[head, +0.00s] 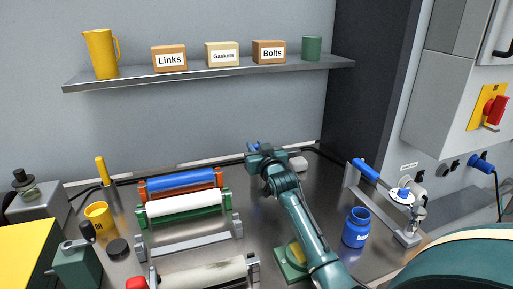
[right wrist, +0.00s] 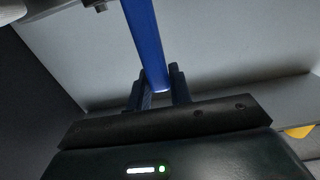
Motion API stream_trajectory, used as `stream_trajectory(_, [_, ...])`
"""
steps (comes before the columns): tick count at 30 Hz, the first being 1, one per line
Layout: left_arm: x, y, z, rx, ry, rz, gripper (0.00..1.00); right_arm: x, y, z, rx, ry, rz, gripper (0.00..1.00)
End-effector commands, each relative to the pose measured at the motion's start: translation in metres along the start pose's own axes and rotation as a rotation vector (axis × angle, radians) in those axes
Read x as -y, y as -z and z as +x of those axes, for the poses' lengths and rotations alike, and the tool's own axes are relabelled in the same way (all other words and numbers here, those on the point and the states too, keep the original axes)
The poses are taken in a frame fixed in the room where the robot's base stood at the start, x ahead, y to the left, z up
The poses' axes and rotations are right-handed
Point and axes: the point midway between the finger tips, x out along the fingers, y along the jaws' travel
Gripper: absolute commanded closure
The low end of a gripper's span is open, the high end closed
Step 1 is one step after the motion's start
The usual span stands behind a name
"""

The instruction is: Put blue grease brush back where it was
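My right gripper (head: 256,148) is over the back of the steel bench, right of the rollers. In the right wrist view, its two fingers (right wrist: 160,95) are closed around the blue grease brush (right wrist: 146,40), whose blue shaft runs up out of the frame; its far end is not visible. In the head view only a small blue part of the brush (head: 251,146) shows at the gripper. A blue jar (head: 357,228) with a white label and open top stands on the bench, to the right of my right arm. My left gripper is not in view.
A rack of blue, white and metal rollers (head: 185,205) stands left of my arm. A yellow cup (head: 98,215) is farther left. A stand with a blue handle (head: 366,170) is at right. A wall shelf (head: 210,76) holds boxes and cups above.

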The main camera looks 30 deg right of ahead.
Motion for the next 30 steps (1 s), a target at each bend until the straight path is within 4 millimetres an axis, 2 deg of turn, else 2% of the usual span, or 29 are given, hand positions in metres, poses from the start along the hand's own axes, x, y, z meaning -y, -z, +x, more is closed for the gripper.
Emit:
stream_trajectory(1, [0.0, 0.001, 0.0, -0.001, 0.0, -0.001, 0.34, 0.0, 0.0, 0.0, 0.001, 0.0, 0.0, 0.75])
stream_trajectory(7, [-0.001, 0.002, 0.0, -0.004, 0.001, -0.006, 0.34, 0.0, 0.0, 0.0, 0.001, 0.0, 0.0, 0.59])
stream_trajectory(17, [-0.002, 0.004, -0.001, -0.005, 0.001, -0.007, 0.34, 0.0, 0.004, -0.001, 0.001, 0.0, 0.0, 0.59])
stream_trajectory(23, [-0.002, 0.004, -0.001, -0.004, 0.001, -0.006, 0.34, 0.0, 0.002, -0.029, 0.002, 0.0, 0.0, 0.59])
stream_trajectory(30, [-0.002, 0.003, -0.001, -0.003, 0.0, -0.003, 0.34, 0.0, 0.002, -0.078, 0.002, 0.0, 0.001, 0.59])
